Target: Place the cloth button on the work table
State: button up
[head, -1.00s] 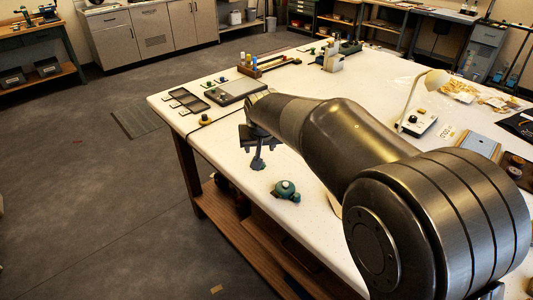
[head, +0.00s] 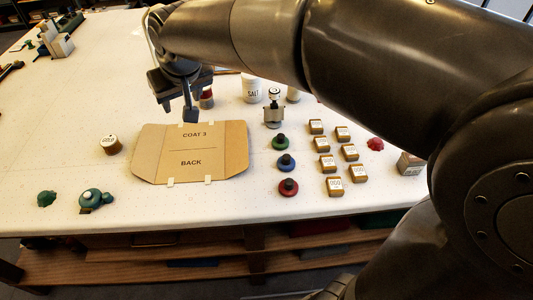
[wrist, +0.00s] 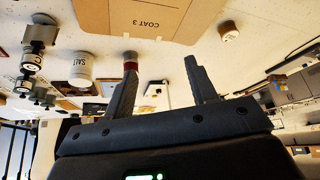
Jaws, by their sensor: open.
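The work table's pale top (head: 235,215) fills the head view. I cannot tell for certain which piece is the cloth button. A teal round piece with a pale top (head: 91,197) lies near the front left edge, beside a smaller dark green lump (head: 47,198). Green (head: 281,142), blue (head: 286,162) and red (head: 288,187) round pieces with dark knobs stand right of the cardboard. My gripper (head: 175,115) is over the back of the cardboard, fingers apart. In the wrist view my gripper (wrist: 160,68) shows nothing between its fingers.
Flat cardboard marked COAT 3 and BACK (head: 190,148) lies below my gripper. A labelled brown pot (head: 110,145) stands left of it. Several small labelled boxes (head: 334,187), a red lump (head: 375,144) and a SALT jar (head: 252,88) stand to the right.

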jog(key=s+d+m+h, duration=0.15)
jog(key=s+d, duration=0.25)
jog(key=d, duration=0.5)
jog(key=s+d+m, duration=0.2)
jog(key=s+d, duration=0.1)
jog(key=d, duration=0.7)
jog(key=s+d+f+m+h, duration=0.1)
jog(key=s+d+f, duration=0.3)
jog(key=s+d, duration=0.4)
jog(key=shift+s+d+f+m+t, duration=0.2)
jog(key=shift+s+d+m+t, duration=0.15)
jog(key=shift+s+m, duration=0.45)
